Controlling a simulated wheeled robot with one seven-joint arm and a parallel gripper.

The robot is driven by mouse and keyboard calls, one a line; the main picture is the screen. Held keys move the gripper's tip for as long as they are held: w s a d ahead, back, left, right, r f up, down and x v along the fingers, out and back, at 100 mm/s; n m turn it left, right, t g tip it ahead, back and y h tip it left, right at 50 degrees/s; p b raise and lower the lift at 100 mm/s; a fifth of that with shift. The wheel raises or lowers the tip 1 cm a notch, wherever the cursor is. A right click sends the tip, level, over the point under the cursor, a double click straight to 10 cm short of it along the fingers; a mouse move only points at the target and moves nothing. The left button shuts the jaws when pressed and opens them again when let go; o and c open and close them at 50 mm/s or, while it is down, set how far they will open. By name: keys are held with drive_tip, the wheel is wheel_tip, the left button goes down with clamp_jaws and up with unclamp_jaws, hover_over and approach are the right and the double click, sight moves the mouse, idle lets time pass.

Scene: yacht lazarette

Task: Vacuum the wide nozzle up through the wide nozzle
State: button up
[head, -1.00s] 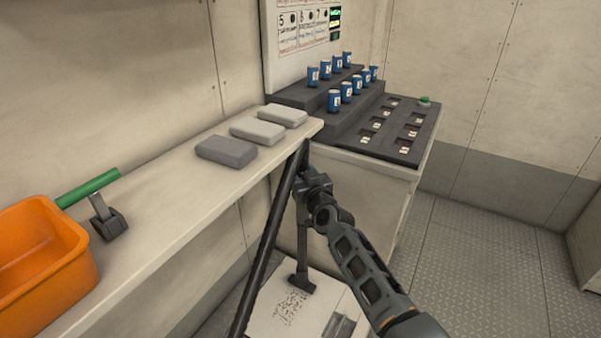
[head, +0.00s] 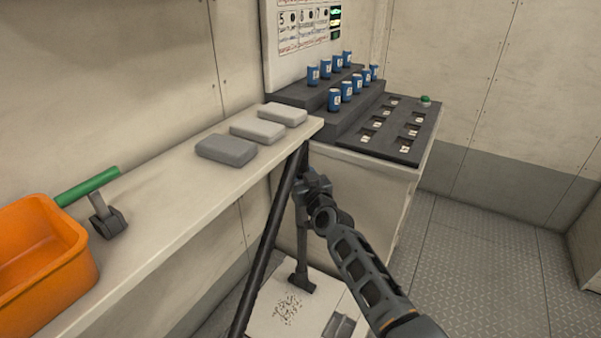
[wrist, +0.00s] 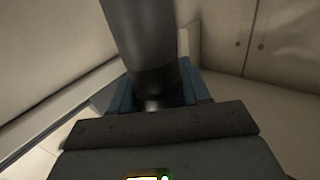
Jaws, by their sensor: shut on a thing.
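My gripper (head: 314,184) is shut on a dark grey vacuum wand (head: 301,238) that runs down toward the floor. The wand ends in a dark wide nozzle (head: 302,284) on a pale board (head: 262,318). A patch of dark specks (head: 288,308) lies on the board just in front of and left of the nozzle, apart from most of it. In the wrist view the thick dark tube (wrist: 146,45) stands between the blue fingers. The fingertips are partly hidden behind the tube.
A long black pole or hose (head: 268,250) slants down beside the shelf (head: 190,210). On the shelf are an orange bin (head: 60,280), a green-handled tool (head: 105,215) and grey blocks (head: 226,150). Blue cans (head: 334,98) stand on a stepped rack behind. The floor at right is clear.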

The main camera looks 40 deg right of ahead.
drive_tip(key=shift+s+a+r+p, duration=0.1)
drive_tip(key=shift+s+a+p, duration=0.35)
drive_tip(key=shift+a+p, duration=0.3)
drive_tip(key=shift+s+a, duration=0.1)
drive_tip(key=shift+a, duration=0.3)
drive_tip(key=shift+s+a+p, duration=0.3)
drive_tip(key=shift+a+p, duration=0.2)
drive_tip(key=shift+p, duration=0.15)
drive_tip(key=shift+s+a+p, duration=0.2)
drive_tip(key=shift+a+p, duration=0.85)
drive_tip(key=shift+s+a+p, duration=0.25)
drive_tip(key=shift+a+p, duration=0.4)
drive_tip(key=shift+s+a+p, duration=0.2)
drive_tip(key=shift+a+p, duration=0.4)
drive_tip(key=shift+s+a+p, duration=0.1)
drive_tip(key=shift+a+p, duration=0.2)
drive_tip(key=shift+a, duration=0.25)
idle(0.5)
